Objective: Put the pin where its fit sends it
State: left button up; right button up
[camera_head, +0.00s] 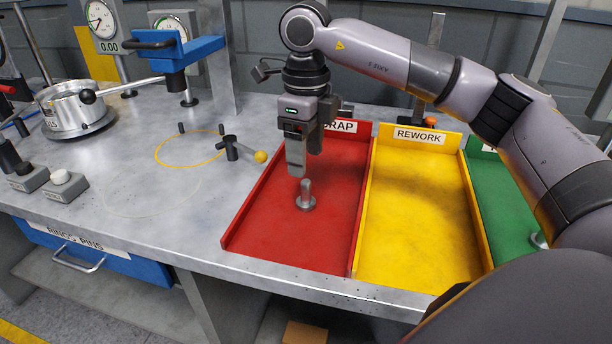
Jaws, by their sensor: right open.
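A grey metal pin (306,196) stands upright on its round flanged base in the red tray (270,243), whose label is partly hidden and reads "RAP". My right gripper (304,162) is directly above the pin, pointing down, with its jaws open. Its fingertips are close to the pin's top, and the jaws hold nothing that I can see. The yellow tray (410,240) labelled REWORK is beside the red one. A green tray (500,205) lies further right, partly hidden by my right arm. My left gripper does not show.
A yellow-knobbed lever (245,152) stands on the bench left of the red tray. Further left are a blue gauge fixture (190,54), dials (100,18) and a round metal pot (75,108). A blue drawer (95,257) is under the bench. The yellow tray's visible floor is empty.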

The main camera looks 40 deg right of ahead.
aim_at(306, 181)
jog(key=shift+r, duration=1.75)
